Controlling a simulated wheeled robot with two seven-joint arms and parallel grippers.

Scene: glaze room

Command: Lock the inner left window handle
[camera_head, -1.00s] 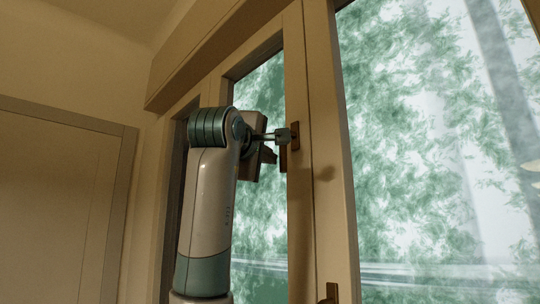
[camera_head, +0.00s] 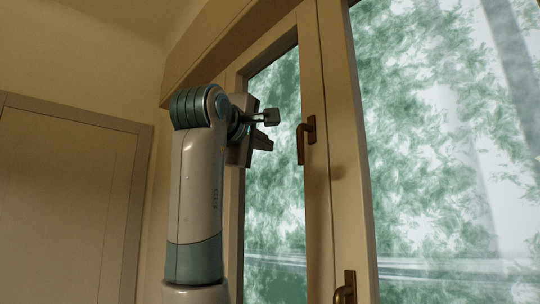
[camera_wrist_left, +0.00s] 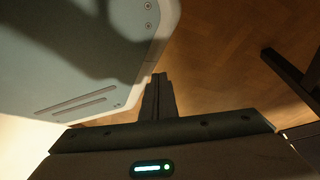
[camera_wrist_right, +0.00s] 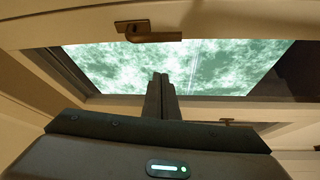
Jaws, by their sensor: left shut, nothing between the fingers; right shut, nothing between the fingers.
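A dark bronze window handle (camera_head: 301,146) sits on the upright frame of the left window sash, with its lever hanging down from its plate. It also shows at the top of the right wrist view (camera_wrist_right: 150,36). My right gripper (camera_head: 271,117) is shut and empty, to the left of the handle and apart from it, in front of the glass. Its closed fingers (camera_wrist_right: 160,82) show below the handle in the right wrist view. My left gripper (camera_wrist_left: 158,82) is shut and empty over the floor, outside the head view.
A second bronze handle (camera_head: 345,291) is low on the post to the right, partly cut off by the picture edge. A panelled door (camera_head: 62,200) stands at the left. The wooden floor (camera_wrist_left: 215,70) and a dark bar (camera_wrist_left: 292,72) show in the left wrist view.

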